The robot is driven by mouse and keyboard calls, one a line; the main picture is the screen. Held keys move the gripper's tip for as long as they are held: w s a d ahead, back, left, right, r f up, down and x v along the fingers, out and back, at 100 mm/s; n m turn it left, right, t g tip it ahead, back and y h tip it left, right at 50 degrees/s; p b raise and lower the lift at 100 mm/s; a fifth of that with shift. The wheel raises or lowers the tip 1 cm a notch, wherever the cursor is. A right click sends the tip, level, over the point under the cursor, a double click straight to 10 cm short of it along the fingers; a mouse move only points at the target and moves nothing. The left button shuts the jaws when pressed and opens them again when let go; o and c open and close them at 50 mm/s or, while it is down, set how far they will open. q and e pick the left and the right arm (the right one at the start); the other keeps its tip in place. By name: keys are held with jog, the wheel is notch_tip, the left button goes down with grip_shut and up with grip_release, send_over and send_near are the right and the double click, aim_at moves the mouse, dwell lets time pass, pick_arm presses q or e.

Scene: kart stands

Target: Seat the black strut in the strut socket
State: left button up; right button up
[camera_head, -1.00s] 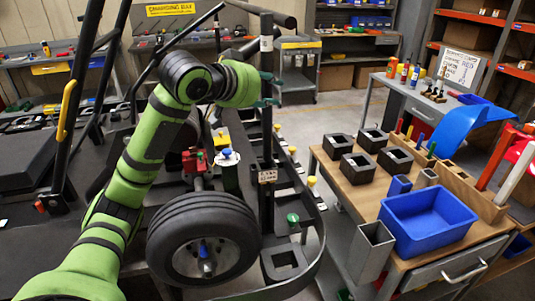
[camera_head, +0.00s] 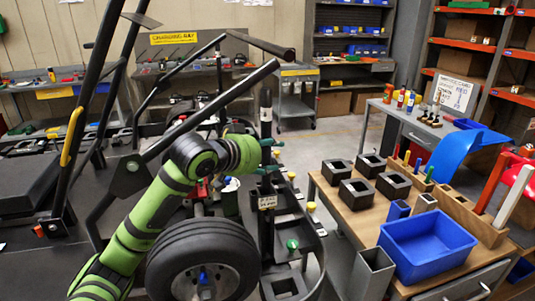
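The black strut (camera_head: 266,115) stands upright just right of the front wheel, with a pale band near its top. My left gripper (camera_head: 268,156) reaches in from the left, its teal fingers around the strut's lower part and shut on it. The strut socket (camera_head: 267,203), a dark upright post with a small label, is directly below the gripper, in line with the strut. The strut's lower end is hidden by the fingers and socket rim, so I cannot tell how deep it sits. My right gripper is not in view.
A dark diagonal bar (camera_head: 210,112) crosses above my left arm. The black tyre (camera_head: 205,245) stands below it. A wooden-topped cart (camera_head: 375,212) at right carries black blocks and a blue bin (camera_head: 428,248).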

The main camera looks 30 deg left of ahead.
pick_arm(q)
jog(key=shift+s, duration=0.15)
jog(key=d+b+v, duration=0.1)
jog(key=b+v, duration=0.2)
jog(key=v, duration=0.8)
jog(key=shift+s+a+r+b, duration=0.25)
jog(key=shift+s+a+b, duration=0.1)
jog(key=shift+a, duration=0.15)
